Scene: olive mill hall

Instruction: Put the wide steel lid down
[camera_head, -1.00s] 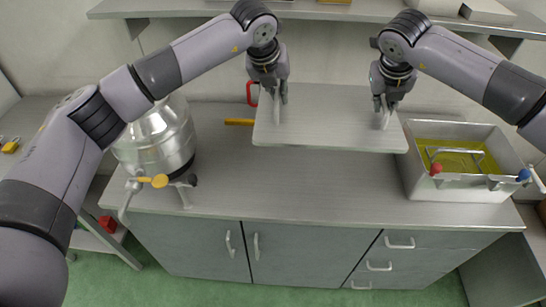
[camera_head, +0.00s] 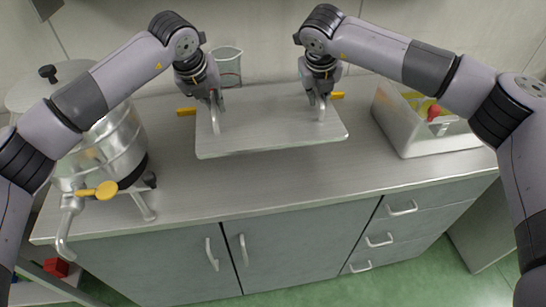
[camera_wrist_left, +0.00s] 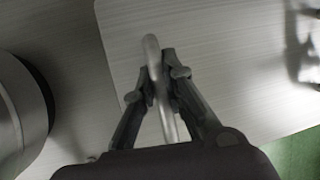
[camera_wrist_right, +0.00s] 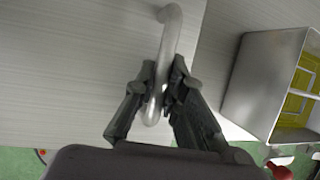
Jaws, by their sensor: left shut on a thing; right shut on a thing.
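The wide steel lid (camera_head: 268,136) is a flat, pale rectangular plate with two upright bar handles. It is level over the middle of the steel counter; I cannot tell whether it touches the counter top. My left gripper (camera_head: 213,97) is shut on the lid's left handle (camera_wrist_left: 153,62). My right gripper (camera_head: 320,93) is shut on the right handle (camera_wrist_right: 169,42). The lid also shows under the fingers in the left wrist view (camera_wrist_left: 205,60) and the right wrist view (camera_wrist_right: 85,60). The fingers hide part of each handle.
A steel pot with a tap (camera_head: 105,150) stands left of the lid. An open steel tub (camera_head: 405,135) with yellow contents stands right, a gap away. A clear beaker (camera_head: 229,70) and yellow pieces (camera_head: 186,112) are behind. The counter strip in front (camera_head: 270,180) is bare.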

